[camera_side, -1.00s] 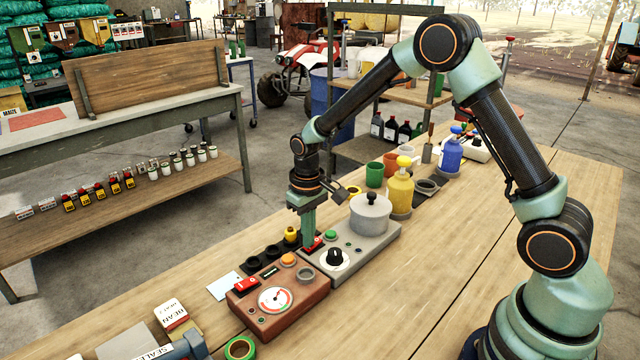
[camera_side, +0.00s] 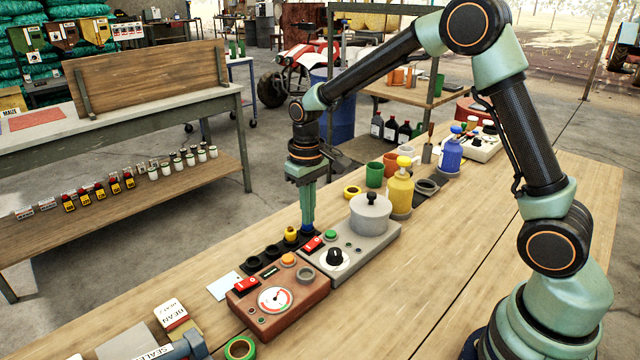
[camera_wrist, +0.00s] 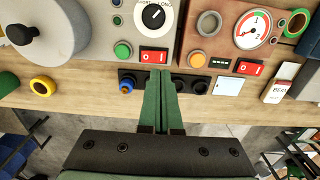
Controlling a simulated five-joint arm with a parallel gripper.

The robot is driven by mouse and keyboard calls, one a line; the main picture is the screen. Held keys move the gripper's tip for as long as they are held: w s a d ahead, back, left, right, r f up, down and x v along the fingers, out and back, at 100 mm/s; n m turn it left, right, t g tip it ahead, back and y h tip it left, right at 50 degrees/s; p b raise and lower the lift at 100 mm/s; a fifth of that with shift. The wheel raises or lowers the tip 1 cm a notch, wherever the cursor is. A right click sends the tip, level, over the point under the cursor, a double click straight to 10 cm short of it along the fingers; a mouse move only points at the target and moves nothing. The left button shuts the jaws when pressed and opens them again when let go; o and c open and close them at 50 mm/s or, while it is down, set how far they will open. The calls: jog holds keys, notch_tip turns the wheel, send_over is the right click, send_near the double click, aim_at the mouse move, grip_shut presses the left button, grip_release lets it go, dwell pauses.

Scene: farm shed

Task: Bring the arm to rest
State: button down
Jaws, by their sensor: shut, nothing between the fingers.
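My gripper (camera_side: 308,205) hangs pointing down from my arm, above the black row of round sockets (camera_side: 262,257) at the back edge of the bench. Its green fingers are together and empty. In the wrist view the closed fingertips (camera_wrist: 159,72) reach over the row of sockets. A blue-topped peg (camera_wrist: 127,87) stands in the end socket left of the fingers there. In the side view the blue peg (camera_side: 307,230) shows just below the fingertips. A yellow peg (camera_side: 290,233) stands beside it. My fingers hide part of the row in the wrist view.
A brown gauge box (camera_side: 300,297) and a grey unit (camera_side: 340,262) with a lidded pot (camera_side: 370,213) stand close in front of the sockets. A yellow pump bottle (camera_side: 400,190) and a blue one (camera_side: 450,155) stand farther back. The bench (camera_side: 430,270) near my base is clear.

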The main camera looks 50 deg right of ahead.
jog(key=shift+r, duration=0.35)
jog(key=s+d+r+t, duration=0.2)
jog(key=s+r+t, duration=0.3)
jog(key=s+r, duration=0.8)
jog(key=s, duration=0.3)
jog(key=shift+t, duration=0.3)
